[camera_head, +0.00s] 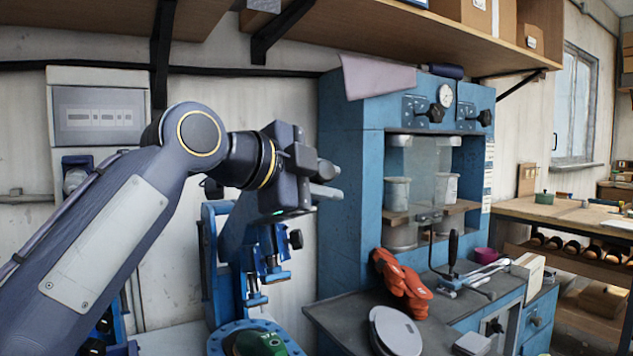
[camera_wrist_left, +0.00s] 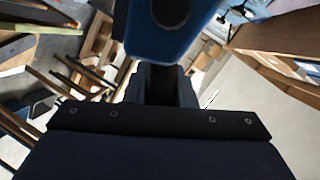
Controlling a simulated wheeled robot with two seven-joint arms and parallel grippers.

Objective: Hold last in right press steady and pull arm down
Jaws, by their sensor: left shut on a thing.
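A blue press (camera_head: 231,250) stands by the wall with a round, holed base plate (camera_head: 222,340). A dark green object (camera_head: 262,343), probably the last, sits on that plate, cut off by the bottom edge. My left gripper (camera_head: 325,185) is at the top of the press, shut on its arm, a dark grey bar. In the left wrist view, the dark bar of the press arm (camera_wrist_left: 160,85) sits between the fingers, with a blue press part (camera_wrist_left: 172,30) just beyond. The gripper hides much of the arm. My right gripper is not in view, and nothing visible holds the green object.
A large blue machine (camera_head: 350,200) stands right of the press. Orange gloves (camera_head: 403,283) and a round grey lid (camera_head: 396,331) lie on its dark bench (camera_head: 335,317). A wooden shelf (camera_head: 400,30) runs above. A workbench (camera_head: 550,213) stands at far right.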

